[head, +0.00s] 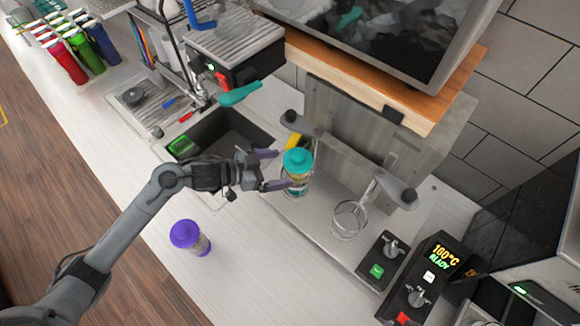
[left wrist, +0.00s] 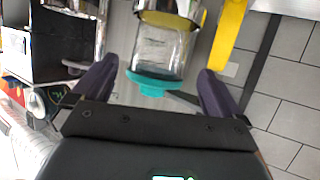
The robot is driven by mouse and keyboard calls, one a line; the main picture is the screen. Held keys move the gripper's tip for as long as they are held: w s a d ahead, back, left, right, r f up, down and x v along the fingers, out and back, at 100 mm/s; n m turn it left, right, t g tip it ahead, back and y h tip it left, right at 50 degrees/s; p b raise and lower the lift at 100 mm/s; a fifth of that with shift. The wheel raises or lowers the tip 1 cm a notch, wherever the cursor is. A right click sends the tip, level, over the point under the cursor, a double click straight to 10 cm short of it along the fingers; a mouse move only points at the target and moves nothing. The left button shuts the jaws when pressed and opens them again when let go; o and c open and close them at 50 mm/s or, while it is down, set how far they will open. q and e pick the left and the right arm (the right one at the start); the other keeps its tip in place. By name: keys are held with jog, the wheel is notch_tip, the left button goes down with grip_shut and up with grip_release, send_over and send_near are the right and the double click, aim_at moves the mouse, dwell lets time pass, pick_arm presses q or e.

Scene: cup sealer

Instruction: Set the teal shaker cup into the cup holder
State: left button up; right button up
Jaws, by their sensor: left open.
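The teal shaker cup (head: 298,162), clear with a teal lid, stands upright at the left position of the cup holder (head: 349,219). A ring seems to go around its lower body, but whether it is fully seated I cannot tell. The holder's right ring is empty. In the left wrist view the teal lid (left wrist: 155,84) and clear body (left wrist: 160,48) show between and beyond the open fingers (left wrist: 157,66), with gaps on both sides. My right gripper is not in view.
A purple-lidded shaker (head: 187,236) stands on the counter below my left arm. A yellow handle (head: 293,141) is close behind the teal cup. A sink (head: 222,133) lies to the left, control boxes (head: 383,262) to the right. The front counter is mostly clear.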

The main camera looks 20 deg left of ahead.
pick_arm(q)
jog(key=v, duration=0.5)
jog(key=s+d+f+n+g+y, duration=0.1)
jog(key=s+f+n+g+y, duration=0.2)
jog(key=s, duration=0.7)
jog(key=s+d+f+n+g+y, duration=0.1)
jog(key=s+f+n+g+y, duration=0.2)
jog(key=s+f+y, duration=0.3)
jog(key=s, duration=0.5)
jog(key=shift+d+f+n, duration=0.2)
jog(key=shift+f+n, duration=0.05)
jog(key=shift+n, duration=0.05)
notch_tip(320, 180, up, 6)
jog(key=p, duration=0.5)
jog(key=shift+r+p, duration=0.2)
jog(key=shift+p, duration=0.2)
jog(key=shift+f, duration=0.1)
jog(key=shift+c, duration=0.5)
